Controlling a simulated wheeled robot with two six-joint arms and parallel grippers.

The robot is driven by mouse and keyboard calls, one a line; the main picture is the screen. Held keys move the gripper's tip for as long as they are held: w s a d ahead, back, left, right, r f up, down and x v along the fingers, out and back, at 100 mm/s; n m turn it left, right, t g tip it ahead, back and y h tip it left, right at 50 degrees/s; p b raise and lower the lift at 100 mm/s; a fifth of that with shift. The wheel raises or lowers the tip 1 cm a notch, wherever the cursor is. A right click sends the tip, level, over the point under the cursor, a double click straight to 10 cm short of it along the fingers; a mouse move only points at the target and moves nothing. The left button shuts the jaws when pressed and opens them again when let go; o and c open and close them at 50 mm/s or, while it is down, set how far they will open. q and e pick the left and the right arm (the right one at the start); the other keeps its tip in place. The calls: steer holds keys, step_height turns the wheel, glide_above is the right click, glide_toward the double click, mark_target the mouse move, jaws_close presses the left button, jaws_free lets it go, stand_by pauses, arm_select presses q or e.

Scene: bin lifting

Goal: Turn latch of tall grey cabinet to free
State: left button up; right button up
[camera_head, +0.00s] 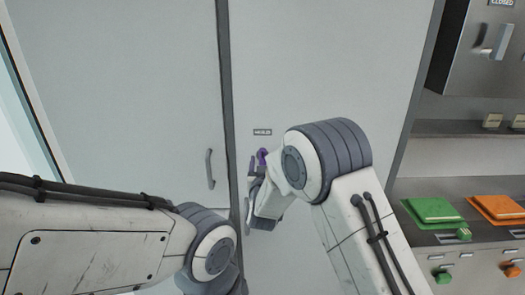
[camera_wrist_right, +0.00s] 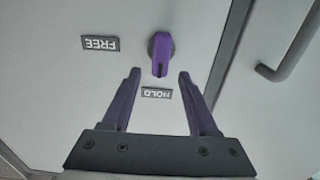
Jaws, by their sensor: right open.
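The tall grey cabinet (camera_head: 320,60) fills the middle of the head view. Its latch is a purple knob (camera_wrist_right: 160,53) on the door; in the head view the purple (camera_head: 262,155) shows just beyond my right gripper (camera_head: 257,180). In the wrist view the knob's dark-marked end points toward the HOLD label (camera_wrist_right: 157,92), and the FREE label (camera_wrist_right: 100,43) is to its left. My right gripper (camera_wrist_right: 158,76) is open and empty, its purple fingertips just short of the knob, one to each side. My left arm shows in the head view, but its gripper does not.
A vertical handle (camera_head: 209,168) is on the door left of the seam. At the right, a counter holds a green pad (camera_head: 433,210) and an orange pad (camera_head: 497,207), with knobs below. A metal box (camera_head: 485,50) marked CLOSED hangs above.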

mark_target(263, 156)
arm_select(q)
steer(key=shift+r+p, duration=0.6)
steer(key=shift+r, duration=0.45)
arm_select(e)
steer(key=shift+w, duration=1.9)
jaws_close()
steer(key=shift+f+m+b, duration=0.2)
steer(key=shift+m+b, duration=0.1)
steer(key=shift+b, duration=0.4)
steer(key=m+b, duration=0.4)
steer(key=b, duration=0.4)
steer(key=d+f+m+b, duration=0.1)
steer(key=m+b, duration=0.4)
steer(key=b, duration=0.3)
steer(key=d+m+b, duration=0.1)
steer(key=m+b, duration=0.4)
steer(key=b, duration=0.4)
steer(key=shift+f, duration=0.3)
arm_select(q)
step_height(263, 156, down, 30)
steer(key=b, duration=0.3)
steer(key=shift+r, duration=0.25)
arm_select(e)
steer(key=shift+m, duration=1.7)
